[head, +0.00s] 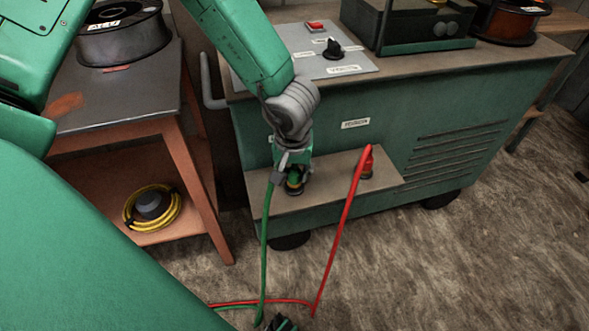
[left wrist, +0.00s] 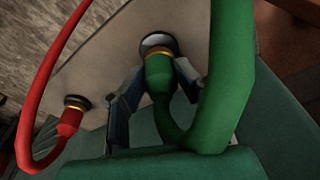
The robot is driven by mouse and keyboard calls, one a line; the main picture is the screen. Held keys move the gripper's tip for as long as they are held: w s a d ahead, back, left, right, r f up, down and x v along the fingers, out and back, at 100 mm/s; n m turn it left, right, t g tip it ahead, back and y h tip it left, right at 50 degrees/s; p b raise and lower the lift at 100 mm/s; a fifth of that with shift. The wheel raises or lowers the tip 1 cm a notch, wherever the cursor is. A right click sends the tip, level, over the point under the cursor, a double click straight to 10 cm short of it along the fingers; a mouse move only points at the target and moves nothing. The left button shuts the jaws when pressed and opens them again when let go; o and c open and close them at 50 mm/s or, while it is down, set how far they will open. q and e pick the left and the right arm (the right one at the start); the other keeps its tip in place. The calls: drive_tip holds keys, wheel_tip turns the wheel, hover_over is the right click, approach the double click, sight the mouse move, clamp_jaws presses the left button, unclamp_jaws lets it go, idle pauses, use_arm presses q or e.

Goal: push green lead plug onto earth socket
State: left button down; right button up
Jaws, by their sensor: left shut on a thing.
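The green lead plug (left wrist: 160,76) is held between the two fingers of my left gripper (left wrist: 150,92). Its gold ring end is at the earth socket (left wrist: 157,42), a dark round socket with a pale rim on the ledge. The plug lines up with the socket and looks in contact, but I cannot tell how deep it sits. In the head view my left gripper (head: 293,178) reaches down to the socket (head: 295,190) and mostly hides the plug. The green lead (head: 265,240) hangs from it to the floor.
A red plug (head: 366,163) stands on another socket to the right on the same ledge (head: 330,188), its red lead (head: 340,235) running down to the floor. The green cabinet (head: 440,120) rises behind. An orange-framed table (head: 180,150) stands to the left.

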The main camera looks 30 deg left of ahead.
use_arm(q)
drive_tip(key=shift+f, duration=0.6)
idle(0.3)
drive_tip(key=c, duration=1.2)
unclamp_jaws()
drive_tip(key=shift+o, duration=0.2)
drive_tip(key=shift+r, duration=0.15)
wheel_tip(320, 180, up, 12)
drive_tip(key=s, duration=0.1)
drive_tip(key=shift+s+d+f, duration=0.25)
drive_tip(key=shift+d, duration=0.15)
